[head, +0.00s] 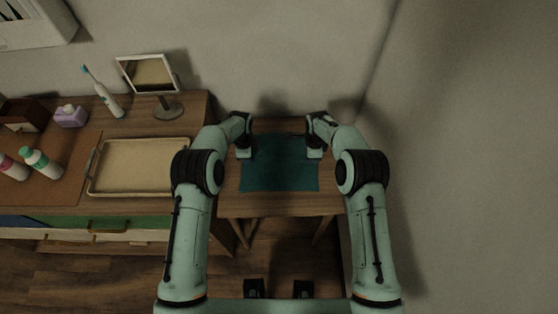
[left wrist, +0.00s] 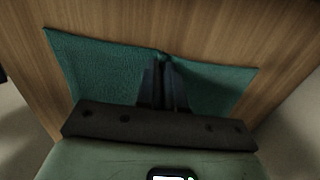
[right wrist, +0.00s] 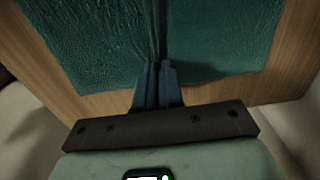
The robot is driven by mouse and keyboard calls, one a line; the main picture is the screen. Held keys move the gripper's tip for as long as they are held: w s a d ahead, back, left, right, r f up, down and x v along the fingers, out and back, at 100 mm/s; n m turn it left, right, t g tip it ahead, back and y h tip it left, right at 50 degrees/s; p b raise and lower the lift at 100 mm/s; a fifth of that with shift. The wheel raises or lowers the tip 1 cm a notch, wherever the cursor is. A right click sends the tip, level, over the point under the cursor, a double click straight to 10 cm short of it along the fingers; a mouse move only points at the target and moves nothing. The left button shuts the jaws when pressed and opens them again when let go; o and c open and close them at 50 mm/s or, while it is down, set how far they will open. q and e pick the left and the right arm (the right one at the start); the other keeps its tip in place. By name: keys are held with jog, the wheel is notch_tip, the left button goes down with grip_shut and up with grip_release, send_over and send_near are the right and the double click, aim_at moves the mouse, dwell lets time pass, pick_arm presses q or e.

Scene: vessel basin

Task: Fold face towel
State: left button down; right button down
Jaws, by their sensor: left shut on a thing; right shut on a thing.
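The teal face towel (head: 280,172) lies spread on a small wooden table (head: 280,208) in the head view. My left gripper (head: 244,151) is at its far left part and my right gripper (head: 314,151) at its far right part. In the left wrist view the closed fingers pinch the towel (left wrist: 108,66), with a small pucker at its edge. In the right wrist view the closed fingers pinch the towel (right wrist: 85,45) near an edge, with creases running away from the fingertips. The cloth between the fingers is mostly hidden.
Walls stand behind and to the right of the small table.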

pick_arm(q)
jog(key=shift+s, duration=0.1)
pick_arm(e)
jog(key=shift+s, duration=0.1)
